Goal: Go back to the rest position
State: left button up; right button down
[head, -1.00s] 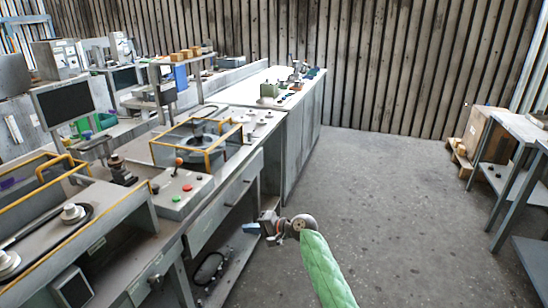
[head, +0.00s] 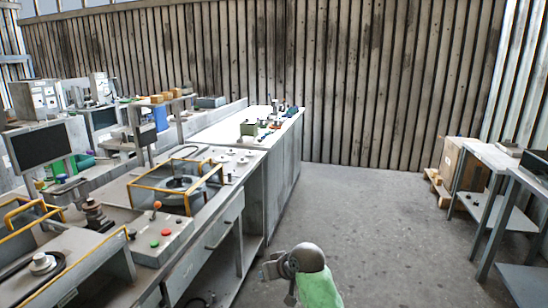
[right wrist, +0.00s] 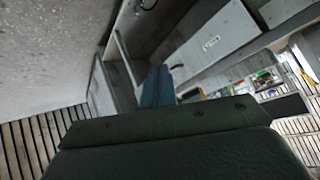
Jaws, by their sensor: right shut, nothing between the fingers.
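My right arm comes in from the bottom of the head view, with its green sleeve and grey wrist over the floor beside the workbench. The right gripper (head: 273,267) is at the wrist's left, close to the bench front; its fingertips are hard to make out there. In the right wrist view the blue fingers of the right gripper (right wrist: 158,86) are together, with nothing between them. My left gripper is in neither view.
A long workbench (head: 205,235) with yellow-framed fixtures and a button box (head: 150,240) runs along the left. Grey tables (head: 490,155) and a cardboard box (head: 452,160) on a pallet stand at right. The concrete floor (head: 370,215) between is clear.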

jog(key=s+d+f+m+h, duration=0.15)
jog(key=s+d+f, duration=0.3)
jog(key=s, duration=0.45)
jog(key=s+d+f+h, duration=0.25)
jog(key=s+d, duration=0.35)
jog(key=s, duration=0.4)
jog(key=s+d+f+m+h, duration=0.1)
jog(key=s+d+f, duration=0.4)
jog(key=s, duration=0.4)
jog(key=s+f+g, duration=0.2)
jog(key=s+f, duration=0.2)
jog(key=s, duration=0.4)
jog(key=s+f+g, duration=0.2)
jog(key=s+f, duration=0.3)
jog(key=s, duration=0.2)
jog(key=shift+s+d+f, duration=0.25)
jog(key=shift+s+d, duration=0.05)
jog(key=shift+s, duration=0.05)
